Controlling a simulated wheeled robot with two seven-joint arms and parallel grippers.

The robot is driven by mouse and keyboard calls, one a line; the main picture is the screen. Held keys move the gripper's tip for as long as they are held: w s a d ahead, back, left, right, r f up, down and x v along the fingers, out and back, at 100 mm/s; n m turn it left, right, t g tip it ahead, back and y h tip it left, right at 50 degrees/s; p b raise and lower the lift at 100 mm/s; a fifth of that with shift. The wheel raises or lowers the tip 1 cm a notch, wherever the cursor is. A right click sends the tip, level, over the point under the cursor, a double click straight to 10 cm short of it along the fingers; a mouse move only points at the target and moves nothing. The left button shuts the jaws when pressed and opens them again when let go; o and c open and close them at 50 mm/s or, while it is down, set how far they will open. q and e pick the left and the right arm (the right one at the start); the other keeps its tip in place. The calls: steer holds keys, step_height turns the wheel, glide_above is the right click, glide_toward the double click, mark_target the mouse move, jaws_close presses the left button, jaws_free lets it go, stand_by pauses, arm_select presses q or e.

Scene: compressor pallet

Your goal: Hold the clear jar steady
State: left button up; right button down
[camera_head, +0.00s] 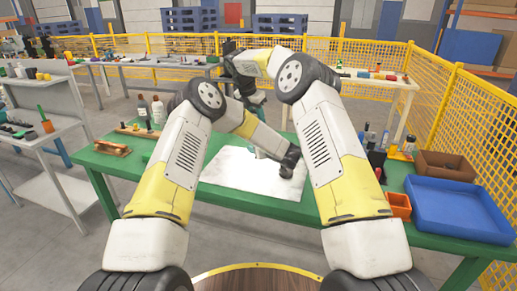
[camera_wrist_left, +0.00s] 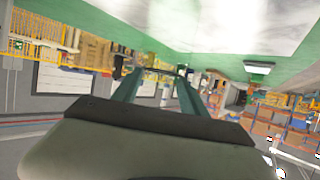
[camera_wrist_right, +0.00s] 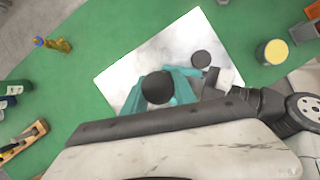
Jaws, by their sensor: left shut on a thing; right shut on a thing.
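My left gripper (camera_wrist_left: 158,74) lies low and level over the white mat (camera_head: 228,170), its two teal fingers a little apart. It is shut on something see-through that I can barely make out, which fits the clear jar. My right gripper (camera_wrist_right: 157,92) points down over the mat from above. Its teal fingers are shut on a dark round thing (camera_wrist_right: 157,87), which looks like a lid and hides what is below it. In the head view the right gripper (camera_head: 254,102) is partly hidden by my arms. A second dark disc (camera_wrist_right: 201,59) shows beside the left gripper.
The mat lies on a green table (camera_head: 270,208). A blue tray (camera_head: 455,210), a brown box (camera_head: 446,166) and an orange bin (camera_head: 399,206) stand at the right. Bottles (camera_head: 158,110) and a wooden-handled tool (camera_head: 113,147) are at the left. Yellow fencing stands behind.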

arm_select(q)
steer(key=shift+f, duration=0.15)
arm_select(e)
step_height(320, 180, down, 8)
steer(key=shift+f, duration=0.15)
stand_by(0.7)
arm_select(q)
steer(key=shift+s, duration=0.1)
arm_select(e)
steer(key=c, duration=0.9)
jaws_free()
steer(key=v, duration=1.2)
arm_select(q)
steer(key=o, duration=1.6)
